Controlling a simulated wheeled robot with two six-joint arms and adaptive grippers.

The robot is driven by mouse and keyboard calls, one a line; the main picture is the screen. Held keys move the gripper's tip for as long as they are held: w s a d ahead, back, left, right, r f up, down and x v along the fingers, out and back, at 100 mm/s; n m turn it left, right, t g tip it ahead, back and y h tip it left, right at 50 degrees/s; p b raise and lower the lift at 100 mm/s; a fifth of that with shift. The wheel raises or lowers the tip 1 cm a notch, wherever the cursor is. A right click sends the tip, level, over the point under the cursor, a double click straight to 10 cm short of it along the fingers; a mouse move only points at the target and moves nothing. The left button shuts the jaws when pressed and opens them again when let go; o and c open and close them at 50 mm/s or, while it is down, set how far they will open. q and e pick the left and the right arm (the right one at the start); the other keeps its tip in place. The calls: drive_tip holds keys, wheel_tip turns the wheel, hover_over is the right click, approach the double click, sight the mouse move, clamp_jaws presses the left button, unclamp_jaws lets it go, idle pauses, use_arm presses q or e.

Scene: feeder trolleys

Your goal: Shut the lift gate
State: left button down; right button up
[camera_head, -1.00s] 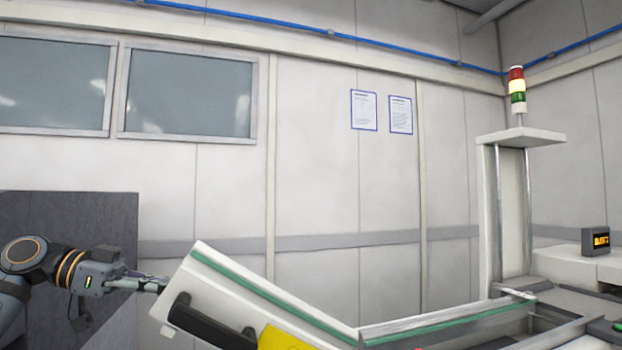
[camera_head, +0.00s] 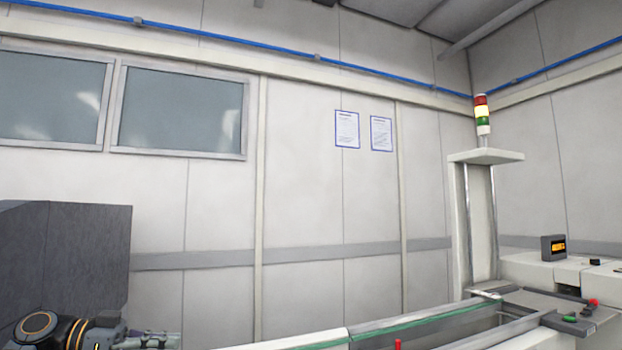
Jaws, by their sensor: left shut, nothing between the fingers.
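The lift gate (camera_head: 300,338) shows at the bottom edge of the head view as a pale bar with a green strip. It lies low, nearly in line with the pale, green-edged rail (camera_head: 430,321) to its right. The rest of the gate, with its handle, is below the picture. My left gripper (camera_head: 172,341) is in the bottom left corner, left of the gate. Its fingers are shut and empty, and partly cut off by the frame edge. Whether it touches the gate cannot be seen. My right gripper is out of view.
A pale post with a signal tower (camera_head: 482,115) stands at the right. A dark grey panel (camera_head: 65,255) stands at the left.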

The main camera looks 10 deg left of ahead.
use_arm(q)
wheel_tip(320, 180, up, 10)
idle(0.8)
